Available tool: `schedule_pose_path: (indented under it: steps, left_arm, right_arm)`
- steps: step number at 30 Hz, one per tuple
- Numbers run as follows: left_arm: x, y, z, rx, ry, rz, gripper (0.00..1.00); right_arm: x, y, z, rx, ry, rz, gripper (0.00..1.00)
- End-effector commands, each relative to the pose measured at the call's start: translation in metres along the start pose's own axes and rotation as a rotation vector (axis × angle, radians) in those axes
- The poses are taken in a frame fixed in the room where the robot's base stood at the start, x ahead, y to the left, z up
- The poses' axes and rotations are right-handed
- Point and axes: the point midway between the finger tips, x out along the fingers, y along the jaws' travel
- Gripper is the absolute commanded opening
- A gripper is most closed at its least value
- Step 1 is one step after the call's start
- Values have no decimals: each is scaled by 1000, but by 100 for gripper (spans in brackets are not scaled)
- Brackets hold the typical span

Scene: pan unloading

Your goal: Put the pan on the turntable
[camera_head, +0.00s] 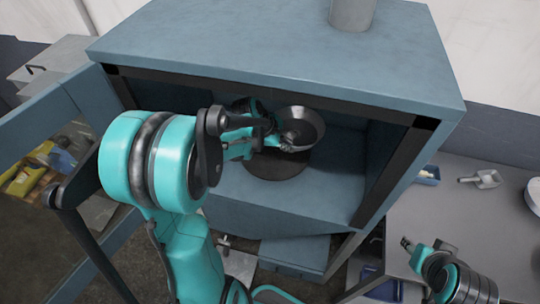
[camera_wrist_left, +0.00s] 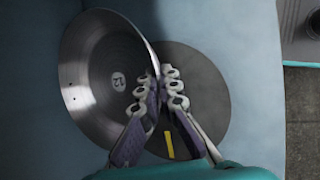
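The metal pan (camera_head: 305,126) is tilted inside the blue oven-like box, above the turntable. In the left wrist view the pan (camera_wrist_left: 100,75) shows its round inside, marked 12. The turntable (camera_head: 278,168) is a dark flat disc on the box floor; it also shows in the left wrist view (camera_wrist_left: 208,105), partly hidden by pan and fingers. My left gripper (camera_head: 285,140) reaches into the box. In the left wrist view its fingers (camera_wrist_left: 160,90) are closed on either side of the pan's rim. My right gripper (camera_head: 424,245) is outside at the lower right, empty, fingers apart.
The blue box (camera_head: 270,45) has a roof above and walls on both sides of my left arm. Its door (camera_head: 75,95) stands open at the left. At the right, a grey counter (camera_head: 430,205) holds a scoop (camera_head: 482,179) and a small blue tray (camera_head: 428,175).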

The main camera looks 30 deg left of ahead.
Motion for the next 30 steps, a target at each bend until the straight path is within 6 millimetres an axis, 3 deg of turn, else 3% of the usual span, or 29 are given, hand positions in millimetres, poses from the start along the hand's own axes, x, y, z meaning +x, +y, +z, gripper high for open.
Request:
schedule_pose_path:
  steps: [3, 9, 14, 22, 30]
  left_arm:
    - [2, -13, -34, -6, 1, 4, 0]
    - [3, -30, -72, -3, 0, 2, 0]
    - [4, -35, -82, 0, -1, 1, 0]
    - [35, -49, -96, 1, -1, 1, 0]
    - [36, -50, -96, 1, -1, 1, 0]
  right_arm:
    - [5, 0, 4, 0, 0, 0, 40]
    - [9, 0, 6, 0, 0, 0, 40]
    - [10, 0, 7, 0, 0, 0, 40]
    - [18, 0, 13, 0, 0, 0, 40]
    - [18, 0, 13, 0, 0, 0, 40]
